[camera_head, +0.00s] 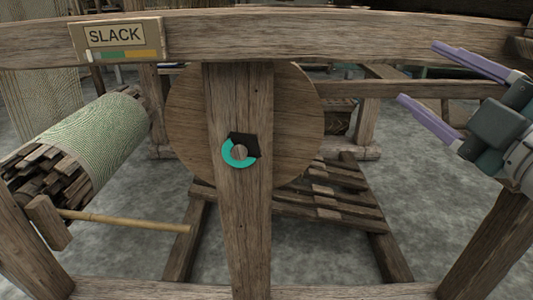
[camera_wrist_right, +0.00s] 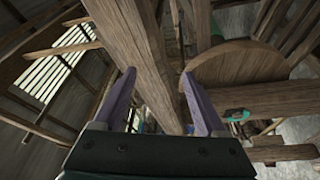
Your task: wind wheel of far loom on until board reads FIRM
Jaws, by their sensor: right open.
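The board (camera_head: 115,38) on the loom's top beam reads SLACK, with a coloured bar under the word. A round wooden wheel (camera_head: 295,120) stands behind an upright post (camera_head: 240,220). A teal and black ring-shaped hub (camera_head: 240,151) sits on the post in front of the wheel. My right gripper (camera_head: 418,72) is at the upper right, open and empty, apart from the wheel and to its right. In the right wrist view its two purple fingers (camera_wrist_right: 158,100) are spread, with a wooden beam beyond them. The wheel also shows there (camera_wrist_right: 240,65). My left gripper is out of view.
A roll of pale green cloth (camera_head: 95,140) lies at the left. A thin wooden rod (camera_head: 125,220) sticks out below it. The top beam (camera_head: 300,35) spans the loom, and slatted treadles (camera_head: 320,200) lie low behind the post. Grey floor shows between the frame parts.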

